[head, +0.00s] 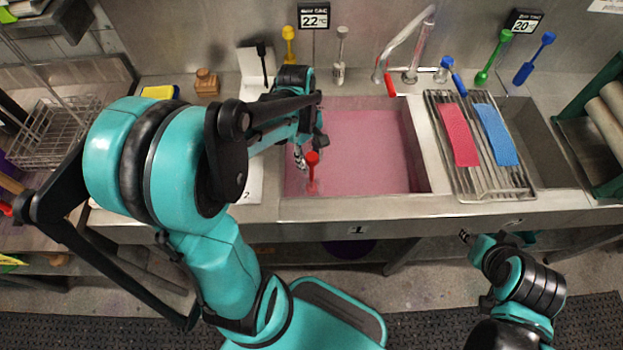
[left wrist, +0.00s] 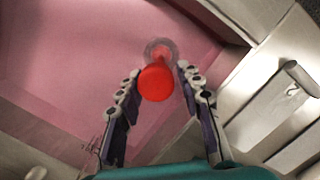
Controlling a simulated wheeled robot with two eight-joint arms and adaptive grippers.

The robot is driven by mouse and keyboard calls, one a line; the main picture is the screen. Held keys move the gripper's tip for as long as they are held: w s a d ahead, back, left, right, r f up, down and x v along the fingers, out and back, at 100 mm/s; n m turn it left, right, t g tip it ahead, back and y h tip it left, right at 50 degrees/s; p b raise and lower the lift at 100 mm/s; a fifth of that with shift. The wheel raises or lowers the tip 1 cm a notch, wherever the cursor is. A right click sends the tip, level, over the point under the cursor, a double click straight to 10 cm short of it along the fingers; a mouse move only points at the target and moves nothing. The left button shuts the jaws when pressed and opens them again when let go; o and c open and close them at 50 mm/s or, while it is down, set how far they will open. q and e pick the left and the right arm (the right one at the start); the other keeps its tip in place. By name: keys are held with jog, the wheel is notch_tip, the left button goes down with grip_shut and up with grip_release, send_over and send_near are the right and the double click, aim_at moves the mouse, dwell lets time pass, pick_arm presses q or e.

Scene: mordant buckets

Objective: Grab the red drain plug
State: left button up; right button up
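The red drain plug (head: 312,160) stands upright in the front left part of the left sink basin (head: 423,165), which holds pink liquid. Its round red top (left wrist: 155,82) shows in the left wrist view between the fingertips, with its lower end in the liquid. My left gripper (head: 308,150) is over the basin beside the plug. In the left wrist view my left gripper (left wrist: 159,80) is open, with a finger on each side of the plug and a gap to each. My right arm is at the lower right of the head view; its fingers are not clearly shown.
A wire rack (head: 490,180) with a red cloth (head: 460,135) and a blue cloth (head: 497,134) lies over the right basin. A faucet (head: 408,45) stands behind. Yellow (head: 289,45), green (head: 493,58) and blue (head: 534,58) plungers stand along the back ledge.

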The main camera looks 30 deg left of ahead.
aim_at(313, 177)
pick_arm(q)
notch_tip(313, 177, down, 2)
jog(key=shift+w+d, duration=0.1)
jog(key=shift+d, duration=0.05)
jog(key=f+b, duration=0.2)
jog(key=f, duration=0.1)
jog(key=f+b, duration=0.1)
jog(key=f, duration=0.1)
jog(key=shift+d+f, duration=0.15)
jog(key=shift+d, duration=0.2)
jog(key=shift+s, duration=0.2)
grip_shut()
